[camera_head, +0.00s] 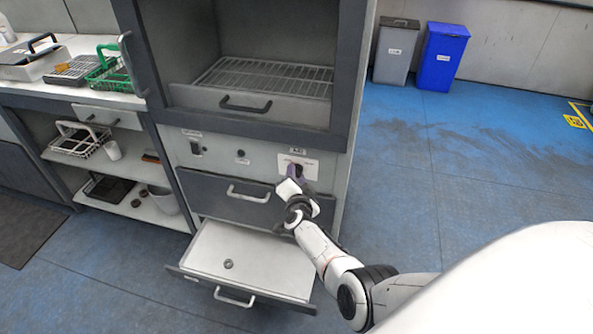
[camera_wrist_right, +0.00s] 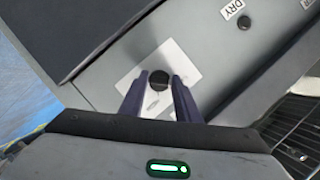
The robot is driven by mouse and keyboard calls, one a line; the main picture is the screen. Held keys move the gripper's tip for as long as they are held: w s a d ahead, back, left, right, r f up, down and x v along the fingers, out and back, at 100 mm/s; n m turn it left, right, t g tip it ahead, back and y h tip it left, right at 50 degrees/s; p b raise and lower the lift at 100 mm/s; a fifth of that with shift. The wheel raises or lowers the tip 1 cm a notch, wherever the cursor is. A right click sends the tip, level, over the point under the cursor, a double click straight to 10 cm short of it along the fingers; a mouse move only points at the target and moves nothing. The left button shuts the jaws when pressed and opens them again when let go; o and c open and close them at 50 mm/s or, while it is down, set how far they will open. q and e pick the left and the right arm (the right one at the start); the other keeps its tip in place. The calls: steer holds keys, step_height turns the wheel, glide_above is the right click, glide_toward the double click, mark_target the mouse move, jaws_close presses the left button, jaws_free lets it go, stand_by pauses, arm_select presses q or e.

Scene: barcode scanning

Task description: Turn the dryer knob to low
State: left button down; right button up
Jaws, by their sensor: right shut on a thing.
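The dryer (camera_head: 333,180) is the tall grey cabinet in the middle of the head view, with an open chamber and a control panel below it. Its round black knob (camera_wrist_right: 159,81) sits on a white label plate (camera_wrist_right: 181,62) and shows in the right wrist view between my fingers. My right gripper (camera_head: 296,171) reaches the plate (camera_head: 311,165) at the panel's right side and covers the knob in the head view. Its two dark fingers (camera_wrist_right: 160,90) are shut on the knob. The knob's pointer and setting cannot be read. My left gripper is not in view.
Below the panel is a closed drawer with a handle (camera_head: 248,193). A lower drawer (camera_head: 245,262) is pulled out and holds a small ring. A wire rack (camera_head: 265,78) is in the chamber. Shelves with baskets stand left; grey (camera_head: 396,52) and blue (camera_head: 441,57) bins stand back right. Floor at right is clear.

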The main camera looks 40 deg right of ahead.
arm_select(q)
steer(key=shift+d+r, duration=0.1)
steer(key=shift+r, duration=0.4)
arm_select(e)
steer(key=shift+n, duration=0.3)
steer(key=o, duration=1)
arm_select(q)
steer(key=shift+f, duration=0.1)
